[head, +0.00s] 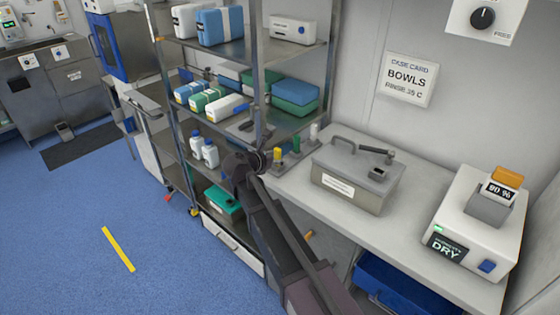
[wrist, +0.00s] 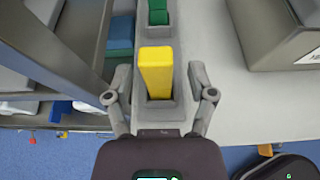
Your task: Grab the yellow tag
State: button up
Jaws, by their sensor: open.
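The yellow tag (wrist: 157,70) stands upright in a slot of a grey rack, between my fingers in the wrist view. In the head view the yellow tag (head: 277,155) is at the near left end of the rack, beside my wrist. My gripper (wrist: 158,76) is open, with one finger on each side of the tag and rack end. A gap shows on both sides of the tag, and nothing is held. My arm partly hides this end of the rack in the head view.
A green tag (head: 296,145) and a white tag (head: 314,131) stand farther along the rack. A grey lidded metal box (head: 350,187) is to the right on the counter (head: 410,235). A metal shelf unit (head: 259,70) stands close on the left.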

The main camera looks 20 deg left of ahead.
aim_at(277, 149)
grip_shut()
dwell(0.3)
jog(key=shift+r, duration=0.15)
notch_tip(277, 149, up, 3)
jog(key=p, duration=0.3)
jog(key=shift+r+p, duration=0.2)
jog(key=shift+p, duration=0.2)
jog(key=s+a, duration=0.2)
jog(key=s, duration=0.5)
jog(key=s+a+r+p, duration=0.1)
jog(key=s+a, duration=0.1)
jog(key=s, duration=0.6)
jog(key=shift+s+a+r, duration=0.15)
jog(key=shift+s+a, duration=0.05)
jog(key=shift+a, duration=0.05)
